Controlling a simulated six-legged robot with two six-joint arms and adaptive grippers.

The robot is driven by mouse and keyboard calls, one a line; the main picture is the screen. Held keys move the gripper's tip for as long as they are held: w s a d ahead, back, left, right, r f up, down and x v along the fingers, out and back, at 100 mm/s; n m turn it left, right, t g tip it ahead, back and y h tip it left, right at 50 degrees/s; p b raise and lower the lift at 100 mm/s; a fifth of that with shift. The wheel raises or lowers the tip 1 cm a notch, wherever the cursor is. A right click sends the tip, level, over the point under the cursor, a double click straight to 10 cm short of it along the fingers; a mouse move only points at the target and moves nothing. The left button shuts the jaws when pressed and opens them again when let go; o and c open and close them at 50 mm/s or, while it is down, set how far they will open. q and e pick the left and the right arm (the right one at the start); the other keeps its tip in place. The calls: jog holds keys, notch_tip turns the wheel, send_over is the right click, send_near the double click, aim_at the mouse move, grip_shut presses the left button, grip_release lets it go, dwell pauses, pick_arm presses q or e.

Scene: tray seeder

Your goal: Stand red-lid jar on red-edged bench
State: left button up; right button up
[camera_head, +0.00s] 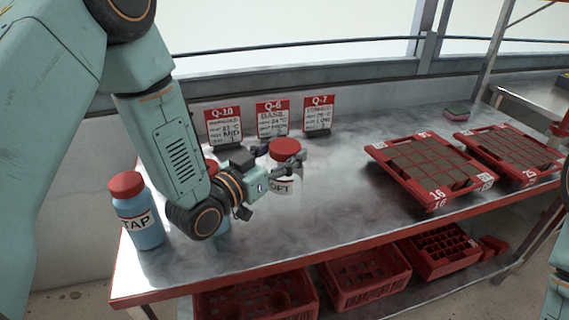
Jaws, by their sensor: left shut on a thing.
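The red-lid jar (285,151) has a white label ending in "OFT"; part of its front is hidden by my gripper. My left gripper (288,171) is shut on the jar, reaching it from the left. The jar is upright over the red-edged bench (325,215), left of the middle; I cannot tell if its base touches the top. A blue bottle (145,232) with a red lid and a "TAP" label stands at the bench's left end. Another red-lidded blue container (222,241) is mostly hidden behind my left wrist. My right gripper is out of view.
Cards Q-10 (223,127), Q-6 (272,119) and Q-7 (319,115) stand along the back. Two red seed trays (430,196) (527,178) lie at the right, a sponge (457,110) behind them. Red crates (367,294) sit below. The bench's middle front is clear.

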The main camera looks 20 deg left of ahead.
pick_arm(q)
notch_tip(320, 180, down, 2)
jog(key=shift+s+d+f+b, duration=0.1)
jog(key=shift+d+f+b, duration=0.1)
jog(key=shift+b, duration=0.1)
jog(key=shift+w+a+f, duration=0.15)
jog(key=shift+w+f, duration=0.2)
jog(key=shift+w, duration=0.2)
jog(key=o, duration=1.2)
jog(key=shift+s, duration=0.1)
jog(key=shift+c, duration=0.2)
jog(key=o, duration=0.3)
jog(key=shift+s+r, duration=0.3)
jog(key=shift+s, duration=0.05)
jog(key=shift+o, duration=0.5)
jog(key=p+v, duration=0.2)
jog(key=v, duration=0.9)
jog(key=shift+s+p, duration=0.3)
jog(key=shift+p, duration=0.05)
jog(key=shift+a+f, duration=0.15)
